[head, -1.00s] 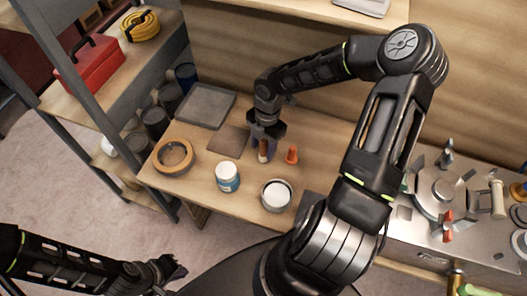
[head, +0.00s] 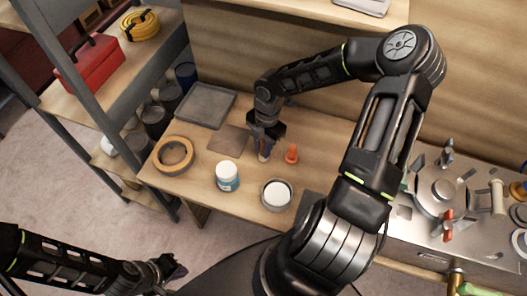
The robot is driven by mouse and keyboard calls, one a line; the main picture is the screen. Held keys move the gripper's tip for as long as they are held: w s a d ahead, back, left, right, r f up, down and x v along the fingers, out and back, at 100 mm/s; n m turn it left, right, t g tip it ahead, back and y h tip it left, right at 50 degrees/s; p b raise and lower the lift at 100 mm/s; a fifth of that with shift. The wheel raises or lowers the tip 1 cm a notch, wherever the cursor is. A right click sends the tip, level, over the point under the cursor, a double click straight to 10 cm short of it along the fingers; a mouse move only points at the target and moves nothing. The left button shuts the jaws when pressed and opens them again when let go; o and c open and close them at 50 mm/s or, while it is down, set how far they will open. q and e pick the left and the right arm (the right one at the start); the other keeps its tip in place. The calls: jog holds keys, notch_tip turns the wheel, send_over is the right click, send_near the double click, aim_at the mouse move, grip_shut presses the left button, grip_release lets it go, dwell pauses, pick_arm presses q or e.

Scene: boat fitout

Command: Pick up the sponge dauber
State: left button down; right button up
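What looks like the sponge dauber, a small upright brownish piece (head: 264,155), stands on the wooden workbench (head: 205,178). My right gripper (head: 266,140) points down over it, with its fingers around or right beside its upper part. The gripper hides much of the dauber, and I cannot tell whether the fingers press on it. An orange cone-like piece (head: 291,154) stands just right of the gripper, apart from it. My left gripper (head: 172,270) is low at the left, away from the bench and empty; its finger gap is unclear.
A blue-labelled jar (head: 227,184), an open tin with white contents (head: 276,202), a tape roll (head: 158,157), a brown square sheet (head: 229,141) and a grey tray (head: 206,90) are on the bench. A metal stove-like unit (head: 424,235) stands at right, shelves at left.

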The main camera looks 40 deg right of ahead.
grip_shut()
jog(key=shift+r, duration=0.1)
pick_arm(q)
jog(key=shift+r, duration=0.1)
pick_arm(e)
notch_tip(320, 180, up, 10)
jog(key=shift+f, duration=0.1)
dwell(0.5)
dwell(0.4)
